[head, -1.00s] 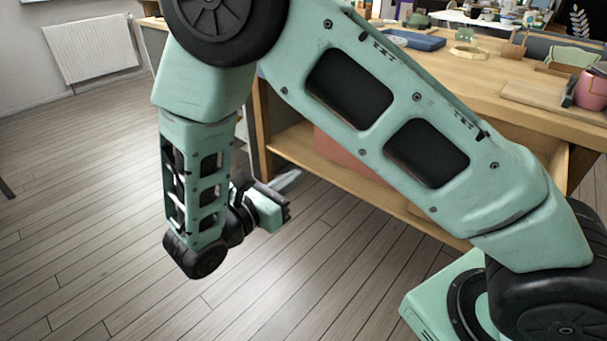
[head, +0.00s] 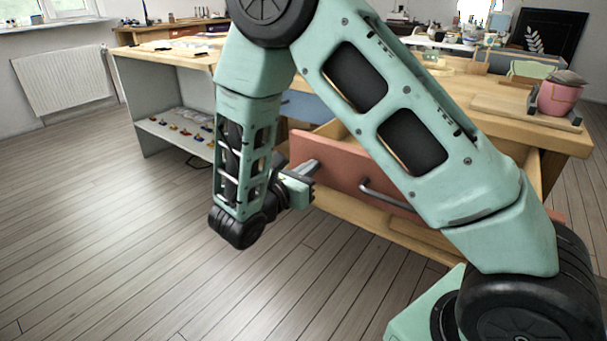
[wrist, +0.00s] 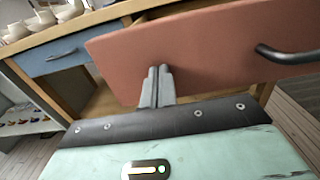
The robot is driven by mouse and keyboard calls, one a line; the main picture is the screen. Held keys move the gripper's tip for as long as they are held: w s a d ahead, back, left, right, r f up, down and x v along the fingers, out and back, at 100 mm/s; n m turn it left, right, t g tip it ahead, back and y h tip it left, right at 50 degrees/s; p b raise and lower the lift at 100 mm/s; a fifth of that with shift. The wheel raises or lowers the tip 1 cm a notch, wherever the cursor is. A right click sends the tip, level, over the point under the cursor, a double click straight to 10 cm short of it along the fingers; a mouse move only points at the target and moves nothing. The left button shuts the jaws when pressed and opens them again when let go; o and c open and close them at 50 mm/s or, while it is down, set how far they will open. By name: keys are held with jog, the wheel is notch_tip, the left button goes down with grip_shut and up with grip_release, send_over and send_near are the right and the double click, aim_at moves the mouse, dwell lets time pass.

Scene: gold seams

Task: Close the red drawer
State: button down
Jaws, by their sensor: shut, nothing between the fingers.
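The red drawer (head: 345,178) stands pulled out from the wooden workbench, and its inner wooden side shows behind the front panel. Its dark bar handle (head: 385,198) is on the front, partly behind my arm; the handle also shows at the right in the wrist view (wrist: 285,55). My gripper (head: 313,166) is shut and empty, at the left part of the red front. In the wrist view, the closed fingertips (wrist: 157,75) overlap the lower left of the red panel (wrist: 205,50). I cannot tell if they touch it.
A blue drawer (wrist: 50,57) is to the left of the red one, its front set back in the bench. A grey shelf unit (head: 150,125) with small items stands farther left. A pink pot (head: 558,98) is on the bench top (head: 490,95). The floor at left is clear.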

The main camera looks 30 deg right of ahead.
jog(key=p+x, duration=0.4)
jog(key=x, duration=2.4)
jog(key=shift+d+f, duration=0.1)
jog(key=shift+d, duration=0.25)
jog(key=shift+w+d, duration=0.25)
jog(key=shift+d, duration=0.3)
